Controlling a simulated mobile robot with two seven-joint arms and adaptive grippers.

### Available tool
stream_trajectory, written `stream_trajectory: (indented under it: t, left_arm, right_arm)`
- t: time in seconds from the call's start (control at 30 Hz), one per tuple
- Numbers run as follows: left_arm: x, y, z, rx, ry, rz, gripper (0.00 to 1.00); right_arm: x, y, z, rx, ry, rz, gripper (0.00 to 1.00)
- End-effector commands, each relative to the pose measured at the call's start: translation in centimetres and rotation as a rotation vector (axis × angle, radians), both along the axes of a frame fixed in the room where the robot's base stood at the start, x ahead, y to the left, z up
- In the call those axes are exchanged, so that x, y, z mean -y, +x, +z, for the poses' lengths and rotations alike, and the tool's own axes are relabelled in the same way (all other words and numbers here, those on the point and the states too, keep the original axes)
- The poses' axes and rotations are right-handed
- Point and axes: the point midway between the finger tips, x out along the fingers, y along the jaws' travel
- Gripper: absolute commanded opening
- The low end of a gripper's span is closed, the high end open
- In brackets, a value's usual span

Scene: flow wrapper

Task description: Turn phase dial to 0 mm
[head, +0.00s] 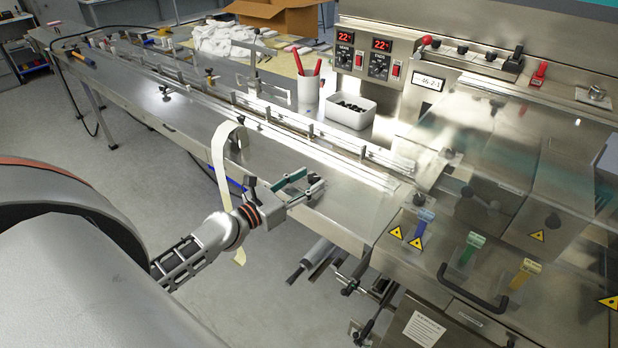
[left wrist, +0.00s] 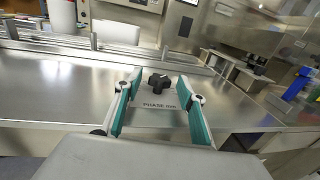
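The phase dial (left wrist: 165,82) is a black lobed knob on a light plate (left wrist: 158,106) lettered PHASE mm, in the left wrist view. The knob lies between and slightly beyond the fingertips of my left gripper (left wrist: 160,76). Its two green-padded fingers stand apart on either side with visible gaps, so it is open and holds nothing. The dial's scale setting is too small to read. In the head view my left gripper (head: 314,177) is low over the near edge of the steel table; the dial is mostly hidden there. My right gripper is not in view.
Guide rails (head: 310,135) run along the table behind the dial. A white bin (head: 351,112) and a cup with red pens (head: 308,95) stand behind them. The clear machine cover (head: 480,150) is at the right. A pale strip (head: 222,165) hangs beside my left wrist.

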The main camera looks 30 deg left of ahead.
Motion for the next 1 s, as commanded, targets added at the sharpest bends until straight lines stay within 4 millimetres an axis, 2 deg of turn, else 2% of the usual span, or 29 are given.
stream_trajectory:
  t: [0.13,0.4,0.43,0.57,0.6,0.83,1.0]
  left_arm:
    - [0.2,0.8,0.0,0.000,0.001,-0.001,0.40]
    - [0.3,0.9,0.0,-0.001,0.002,-0.001,0.40]
    - [0.3,0.9,0.0,-0.001,0.002,-0.001,0.37]
    - [0.3,0.9,0.0,-0.001,0.002,-0.001,0.04]
    - [0.3,0.9,0.0,-0.001,0.002,-0.001,0.01]
    - [0.3,0.9,0.1,0.000,0.002,0.009,0.01]
    - [0.5,0.9,0.2,0.000,-0.001,0.062,0.01]
  right_arm:
    - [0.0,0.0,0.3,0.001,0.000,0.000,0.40]
    - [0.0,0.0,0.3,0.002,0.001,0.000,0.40]
    - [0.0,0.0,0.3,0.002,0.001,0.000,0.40]
    - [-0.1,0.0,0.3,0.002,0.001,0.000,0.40]
    - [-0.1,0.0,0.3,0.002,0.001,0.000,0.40]
    - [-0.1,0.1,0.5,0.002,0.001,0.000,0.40]
    - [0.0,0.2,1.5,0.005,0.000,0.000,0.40]
